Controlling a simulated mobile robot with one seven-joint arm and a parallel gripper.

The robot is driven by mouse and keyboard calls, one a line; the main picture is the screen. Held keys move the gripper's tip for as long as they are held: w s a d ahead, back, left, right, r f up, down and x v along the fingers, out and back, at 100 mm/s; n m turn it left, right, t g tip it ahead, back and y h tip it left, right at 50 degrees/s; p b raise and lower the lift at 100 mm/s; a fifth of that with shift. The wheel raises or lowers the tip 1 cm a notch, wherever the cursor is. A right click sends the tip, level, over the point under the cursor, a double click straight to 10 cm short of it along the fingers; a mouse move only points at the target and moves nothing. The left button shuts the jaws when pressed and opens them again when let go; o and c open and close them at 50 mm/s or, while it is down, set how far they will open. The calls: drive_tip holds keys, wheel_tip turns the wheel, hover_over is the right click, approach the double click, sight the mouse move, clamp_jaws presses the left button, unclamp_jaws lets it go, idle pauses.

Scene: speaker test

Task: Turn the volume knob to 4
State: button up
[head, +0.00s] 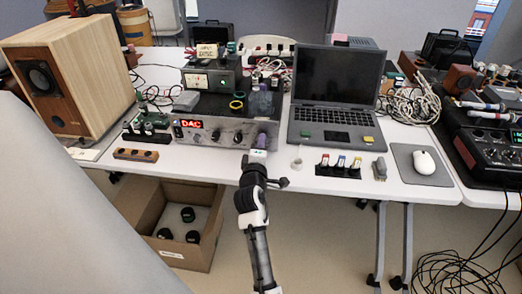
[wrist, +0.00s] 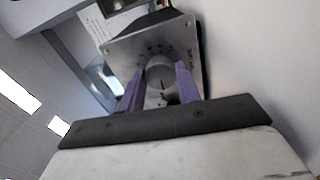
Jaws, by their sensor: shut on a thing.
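The amplifier (head: 205,133) is a long silver-fronted unit on the white table, with a red lit "DAC" display (head: 191,123) and several dark knobs. My gripper (head: 262,140) is at the right end of its front panel and largely hides that part in the head view. In the wrist view the purple fingers of my gripper (wrist: 158,80) are shut on the round silver volume knob (wrist: 160,72), one on each side. Dark marks ring the knob on the metal panel (wrist: 126,52). They are too small to read, so I cannot tell its setting.
A laptop (head: 335,100) stands right of the amplifier. A wooden speaker (head: 85,85) stands at the left. A cardboard box (head: 205,240) is under the table.

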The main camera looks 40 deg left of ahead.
drive_tip(key=m+b, duration=0.1)
drive_tip(key=m, duration=0.1)
drive_tip(key=m+b, duration=0.2)
drive_tip(key=m, duration=0.1)
drive_tip(key=shift+f+m, duration=0.25)
drive_tip(key=shift+m, duration=0.05)
drive_tip(key=m+b, duration=0.3)
drive_tip(key=m, duration=0.2)
drive_tip(key=shift+m, duration=0.4)
drive_tip(key=shift+r, duration=0.1)
drive_tip(key=o, duration=1)
drive_tip(key=shift+c, duration=0.2)
drive_tip(key=shift+s, duration=0.15)
drive_tip(key=b+v, duration=0.1)
drive_tip(key=v, duration=1.2)
drive_tip(key=shift+s+d, duration=0.2)
